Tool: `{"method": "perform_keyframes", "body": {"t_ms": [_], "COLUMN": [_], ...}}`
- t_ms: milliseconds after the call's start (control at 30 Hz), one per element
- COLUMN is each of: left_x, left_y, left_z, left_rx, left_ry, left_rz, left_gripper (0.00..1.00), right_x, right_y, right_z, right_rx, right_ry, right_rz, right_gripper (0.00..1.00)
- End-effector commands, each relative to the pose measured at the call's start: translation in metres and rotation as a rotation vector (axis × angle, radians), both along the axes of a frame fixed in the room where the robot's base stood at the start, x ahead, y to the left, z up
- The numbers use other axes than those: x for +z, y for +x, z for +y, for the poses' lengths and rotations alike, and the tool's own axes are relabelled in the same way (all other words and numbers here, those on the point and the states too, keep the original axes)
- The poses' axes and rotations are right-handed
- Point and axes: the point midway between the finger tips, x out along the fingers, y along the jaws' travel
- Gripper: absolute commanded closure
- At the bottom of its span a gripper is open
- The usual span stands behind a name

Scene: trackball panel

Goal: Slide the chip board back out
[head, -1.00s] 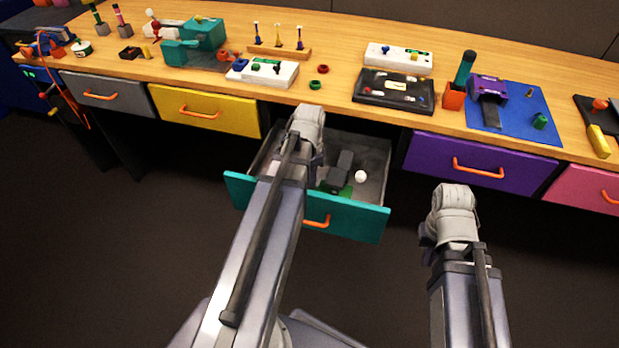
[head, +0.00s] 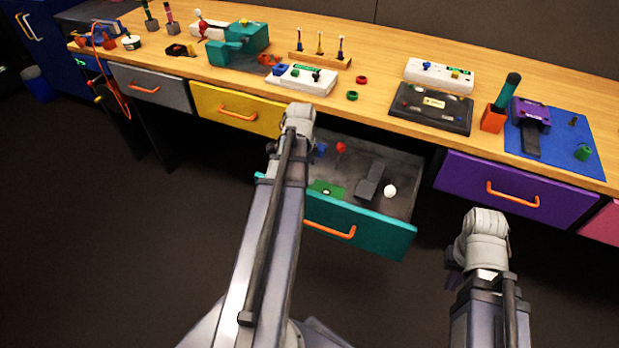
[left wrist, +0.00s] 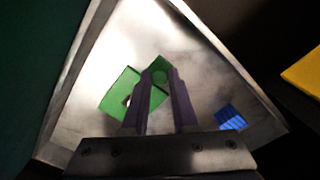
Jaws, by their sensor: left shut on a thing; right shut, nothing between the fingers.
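A flat green board (head: 328,188) with a pale spot lies on the floor of the open teal drawer (head: 385,236); it also shows in the left wrist view (left wrist: 118,90).
The drawer also holds a dark grey block (head: 370,182), a white ball (head: 390,191), a red-topped piece (head: 341,148) and a blue piece (head: 321,149). A white panel (head: 303,80) and a black panel (head: 431,108) lie on the wooden desk above. The purple drawer (head: 505,188) is closed.

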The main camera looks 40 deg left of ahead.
Motion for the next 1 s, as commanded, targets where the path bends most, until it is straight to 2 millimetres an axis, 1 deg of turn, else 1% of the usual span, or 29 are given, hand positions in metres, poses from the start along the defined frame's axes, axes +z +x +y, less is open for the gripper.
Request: {"method": "perform_keyframes", "body": {"t_ms": [33, 167, 200, 433, 767, 867, 1000], "left_x": [0.000, 0.000, 0.000, 0.000, 0.002, 0.007, 0.019], "left_y": [0.000, -0.001, -0.001, 0.000, 0.000, 0.000, 0.000], "left_z": [0.004, 0.005, 0.005, 0.004, 0.002, 0.002, 0.002], "left_rx": [0.003, 0.004, 0.005, 0.004, 0.003, 0.003, 0.003], "left_ry": [0.010, 0.013, 0.013, 0.009, 0.007, 0.007, 0.007], "left_rz": [0.002, 0.002, 0.002, 0.001, 0.002, 0.002, 0.002], "left_gripper": [1.00, 1.00, 0.69, 0.43, 0.43, 0.43, 0.43], "right_x": [0.000, 0.000, 0.000, 0.000, 0.002, 0.007, 0.019], "right_y": [0.000, 0.000, 0.000, 0.000, 0.000, 0.000, 0.000], "right_z": [0.000, 0.000, 0.000, 0.000, 0.000, 0.000, 0.000], "right_rx": [0.000, 0.000, 0.000, 0.000, 0.000, 0.000, 0.000], "right_ry": [0.000, 0.000, 0.000, 0.000, 0.000, 0.000, 0.000], "right_rz": [0.000, 0.000, 0.000, 0.000, 0.000, 0.000, 0.000], "right_gripper": [1.00, 1.00, 1.00, 1.00, 1.00, 1.00, 1.00]}}
